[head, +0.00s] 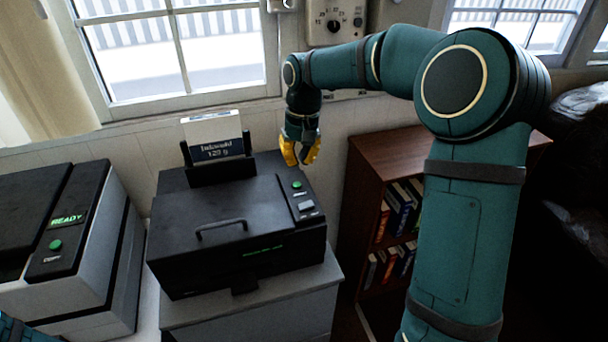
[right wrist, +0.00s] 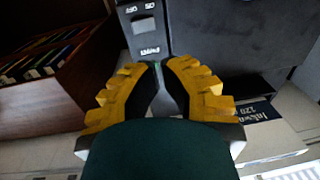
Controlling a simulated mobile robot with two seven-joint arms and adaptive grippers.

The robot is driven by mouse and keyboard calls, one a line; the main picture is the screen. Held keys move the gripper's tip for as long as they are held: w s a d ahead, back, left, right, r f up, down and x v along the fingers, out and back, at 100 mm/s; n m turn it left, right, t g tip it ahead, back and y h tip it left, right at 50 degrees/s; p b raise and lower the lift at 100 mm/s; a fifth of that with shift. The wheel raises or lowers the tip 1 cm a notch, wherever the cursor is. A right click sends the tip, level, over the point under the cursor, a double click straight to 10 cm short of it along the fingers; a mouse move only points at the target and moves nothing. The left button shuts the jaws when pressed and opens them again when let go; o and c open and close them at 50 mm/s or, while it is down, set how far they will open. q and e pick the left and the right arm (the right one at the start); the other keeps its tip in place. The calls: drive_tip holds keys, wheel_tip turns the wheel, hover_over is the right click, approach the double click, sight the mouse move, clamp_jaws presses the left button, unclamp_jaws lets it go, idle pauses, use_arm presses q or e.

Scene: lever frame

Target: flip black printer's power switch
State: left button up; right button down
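The black printer (head: 235,215) stands on a light grey cabinet. Its right-hand panel carries a green button (head: 297,185) and, nearer the front, a grey power switch (head: 305,206). In the right wrist view the switch (right wrist: 143,26) shows beyond the fingertips, beside upside-down ON/OFF lettering. My right gripper (head: 299,162) has yellow fingers pointing down above the panel's rear end, behind the switch. Its tips converge and look shut, with nothing between them; they also show in the right wrist view (right wrist: 159,66). Whether they touch the printer is unclear. My left gripper is out of view.
A white printer (head: 70,240) with a READY display stands at left. Paper (head: 213,128) rises from the black printer's rear tray. A brown bookshelf (head: 372,180) stands to the right; the wall and window are behind. The printer's front is clear.

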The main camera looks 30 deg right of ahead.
sight(311, 200)
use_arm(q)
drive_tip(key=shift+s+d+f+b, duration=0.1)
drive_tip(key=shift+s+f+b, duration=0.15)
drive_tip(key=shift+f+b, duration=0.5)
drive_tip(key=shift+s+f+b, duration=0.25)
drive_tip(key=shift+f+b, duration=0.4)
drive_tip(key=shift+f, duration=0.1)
use_arm(e)
drive_tip(key=shift+r+g+h, duration=0.15)
drive_tip(key=shift+r+h, duration=0.1)
drive_tip(key=shift+h, duration=0.55)
drive_tip(key=shift+r+g+h, duration=0.15)
drive_tip(key=shift+r+h, duration=0.05)
drive_tip(key=shift+h, duration=0.6)
drive_tip(key=d+f+b, duration=0.1)
drive_tip(key=f, duration=0.3)
drive_tip(key=f+b, duration=0.1)
drive_tip(key=f, duration=0.4)
drive_tip(key=d+f+b, duration=0.1)
drive_tip(key=f, duration=0.3)
drive_tip(key=shift+s+d+f, duration=0.25)
drive_tip(key=shift+d+f, duration=0.1)
drive_tip(key=shift+f, duration=0.05)
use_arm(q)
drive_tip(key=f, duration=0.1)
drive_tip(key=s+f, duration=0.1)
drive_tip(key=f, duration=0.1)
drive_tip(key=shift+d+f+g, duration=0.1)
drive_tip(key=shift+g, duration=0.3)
